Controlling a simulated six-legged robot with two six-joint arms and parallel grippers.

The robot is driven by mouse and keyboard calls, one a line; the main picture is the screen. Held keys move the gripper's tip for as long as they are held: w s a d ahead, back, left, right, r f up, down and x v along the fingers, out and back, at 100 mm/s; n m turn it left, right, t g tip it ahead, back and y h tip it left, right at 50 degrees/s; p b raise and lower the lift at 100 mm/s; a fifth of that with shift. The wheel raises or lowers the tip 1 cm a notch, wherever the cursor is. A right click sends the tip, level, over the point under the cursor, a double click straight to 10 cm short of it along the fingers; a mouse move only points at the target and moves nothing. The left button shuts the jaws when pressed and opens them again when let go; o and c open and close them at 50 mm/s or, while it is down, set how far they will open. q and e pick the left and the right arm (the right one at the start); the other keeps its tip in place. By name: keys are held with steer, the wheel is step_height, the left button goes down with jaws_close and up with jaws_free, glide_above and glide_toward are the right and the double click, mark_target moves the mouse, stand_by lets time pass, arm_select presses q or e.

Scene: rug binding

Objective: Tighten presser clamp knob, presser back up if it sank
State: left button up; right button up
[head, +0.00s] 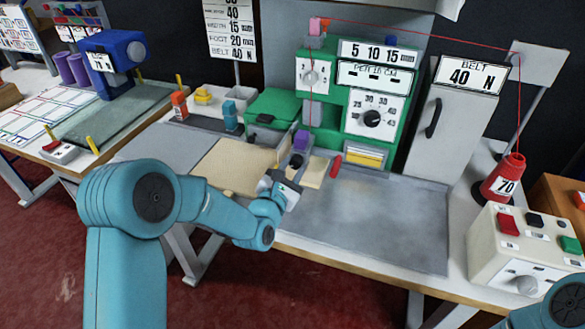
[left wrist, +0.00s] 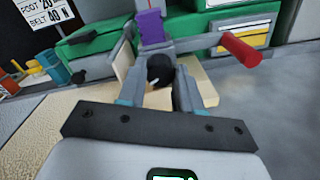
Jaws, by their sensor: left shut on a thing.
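The green machine (head: 325,115) stands at the back of the table, with a purple block (head: 301,140) low on its front. The dark round presser clamp knob (left wrist: 160,70) sits just below the purple block (left wrist: 151,26) in the left wrist view. My left gripper (head: 291,170) is shut on the knob; its two fingers flank it in the left wrist view. The knob also shows in the head view (head: 297,160), partly hidden by the gripper. A grey lever with a red grip (left wrist: 241,50) reaches out to the right. The presser's contact with the work below is hidden. My right gripper is out of view.
A tan rug piece (head: 228,165) lies left of the gripper. The grey plate (head: 385,215) to the right is bare. A red thread cone (head: 504,178) and a button box (head: 520,250) stand at the right. Small coloured items stand at the left.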

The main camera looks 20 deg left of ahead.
arm_select(q)
steer(key=shift+f+b, duration=0.15)
steer(key=shift+b, duration=0.35)
steer(key=m+b, duration=0.8)
steer(key=b, duration=0.2)
steer(key=shift+d+m+b, duration=0.1)
steer(key=shift+m+b, duration=0.2)
steer(key=shift+b, duration=0.1)
steer(key=m+b, duration=0.2)
steer(key=shift+m, duration=0.3)
steer(key=m+b, duration=0.1)
steer(key=m, duration=0.1)
steer(key=shift+m+b, duration=0.35)
steer(key=shift+m, duration=0.05)
steer(key=m+b, duration=0.1)
steer(key=m, duration=0.1)
steer(key=shift+m+y, duration=0.3)
steer(key=m, duration=0.3)
steer(key=shift+r, duration=0.2)
steer(key=shift+m, duration=1.8)
